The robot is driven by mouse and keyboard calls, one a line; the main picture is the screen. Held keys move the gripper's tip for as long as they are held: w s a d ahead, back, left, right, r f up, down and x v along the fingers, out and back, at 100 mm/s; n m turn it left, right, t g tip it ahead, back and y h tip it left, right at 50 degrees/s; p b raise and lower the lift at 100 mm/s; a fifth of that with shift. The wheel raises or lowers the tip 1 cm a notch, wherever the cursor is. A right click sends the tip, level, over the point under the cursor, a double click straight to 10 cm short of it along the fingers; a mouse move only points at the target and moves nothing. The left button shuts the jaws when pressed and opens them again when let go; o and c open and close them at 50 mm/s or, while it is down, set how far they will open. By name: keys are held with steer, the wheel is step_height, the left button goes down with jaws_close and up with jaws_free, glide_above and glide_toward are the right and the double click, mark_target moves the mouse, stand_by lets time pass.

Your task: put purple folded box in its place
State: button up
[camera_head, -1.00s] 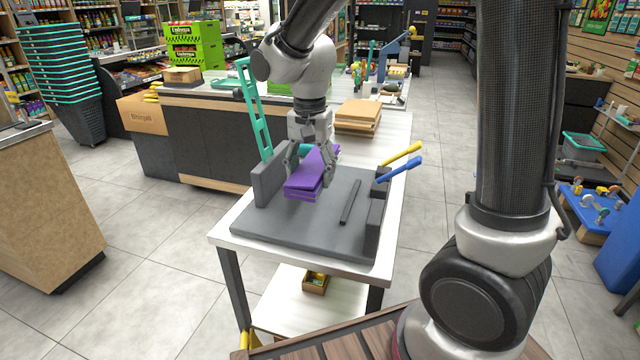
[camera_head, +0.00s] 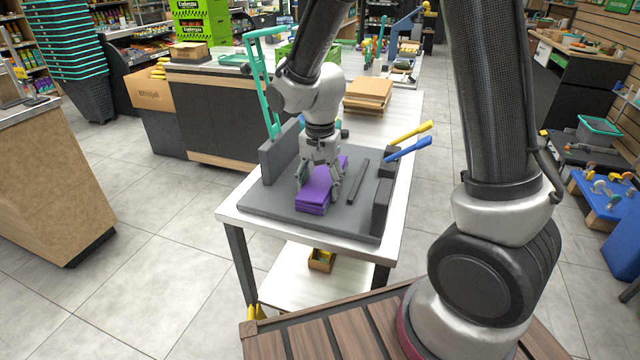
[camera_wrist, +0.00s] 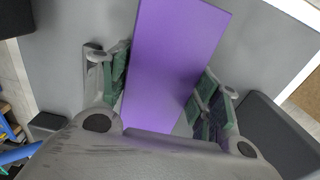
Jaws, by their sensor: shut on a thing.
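The purple folded box (camera_head: 316,193) is a flat layered stack lying lengthwise on the grey fixture board (camera_head: 350,222). My gripper (camera_head: 320,186) is over it with a finger on each long side, shut on it. In the wrist view the box (camera_wrist: 175,60) fills the middle, slightly slanted, between the two green-padded fingers. The box appears to be at or very near the board surface; I cannot tell if it fully rests there. Its far part is partly hidden by my gripper in the head view.
A grey upright block (camera_head: 278,155) stands left of the box and a thin dark bar (camera_head: 358,181) lies right. Dark blocks (camera_head: 381,205) line the board's right edge, with yellow (camera_head: 411,132) and blue (camera_head: 408,149) handles. Brown boards (camera_head: 368,94) are stacked behind.

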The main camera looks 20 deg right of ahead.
steer(key=shift+f, duration=0.1)
steer(key=o, duration=1.1)
steer(key=shift+c, duration=0.2)
